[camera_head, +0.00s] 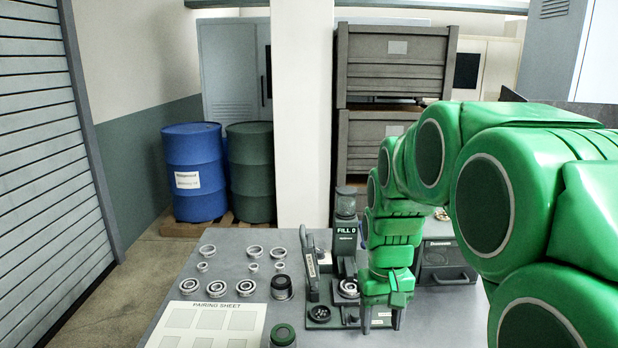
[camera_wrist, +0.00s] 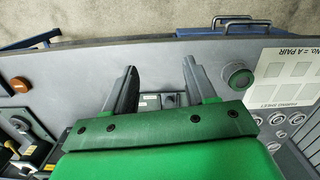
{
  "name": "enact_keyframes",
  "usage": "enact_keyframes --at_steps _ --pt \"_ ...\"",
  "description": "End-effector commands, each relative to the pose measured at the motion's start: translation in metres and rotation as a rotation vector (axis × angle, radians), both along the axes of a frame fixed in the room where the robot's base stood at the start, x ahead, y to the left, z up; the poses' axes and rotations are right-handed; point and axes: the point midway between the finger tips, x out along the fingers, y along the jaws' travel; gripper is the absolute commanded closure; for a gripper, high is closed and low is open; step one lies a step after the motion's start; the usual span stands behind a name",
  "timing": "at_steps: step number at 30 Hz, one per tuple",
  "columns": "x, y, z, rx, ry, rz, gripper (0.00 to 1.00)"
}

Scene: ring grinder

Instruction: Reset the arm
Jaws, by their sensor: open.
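My green arm reaches in from the right in the head view and bends down over the grey workbench (camera_head: 225,245). My gripper (camera_head: 382,322) points down at the right of the small bench machine marked FILL 0 (camera_head: 346,228). In the wrist view my gripper (camera_wrist: 160,70) has its two dark fingers spread wide apart, with nothing between the tips but the bench's surface. A small grey block with dark parts (camera_wrist: 160,100) shows behind the fingers, partly hidden by the green gripper body. Whether the fingertips touch the bench cannot be told.
Several metal rings (camera_head: 241,287) and a pairing sheet (camera_head: 211,322) lie on the bench's left. A dark green-topped cup (camera_head: 283,335) stands near them, also in the wrist view (camera_wrist: 238,78). A grey box (camera_head: 445,262) stands right of the gripper. Blue and green drums stand behind.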

Motion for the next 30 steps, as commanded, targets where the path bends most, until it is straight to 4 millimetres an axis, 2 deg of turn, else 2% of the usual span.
enact_keyframes --at_steps 3,13,24,30 --pt "-0.031 -0.002 0.007 -0.001 0.008 -0.014 0.44" --pt "-0.111 -0.006 0.015 -0.004 0.034 -0.054 0.44" --pt "-0.201 -0.009 0.010 -0.008 0.066 -0.098 0.44" --pt "-0.240 -0.010 0.004 -0.011 0.080 -0.117 0.44"
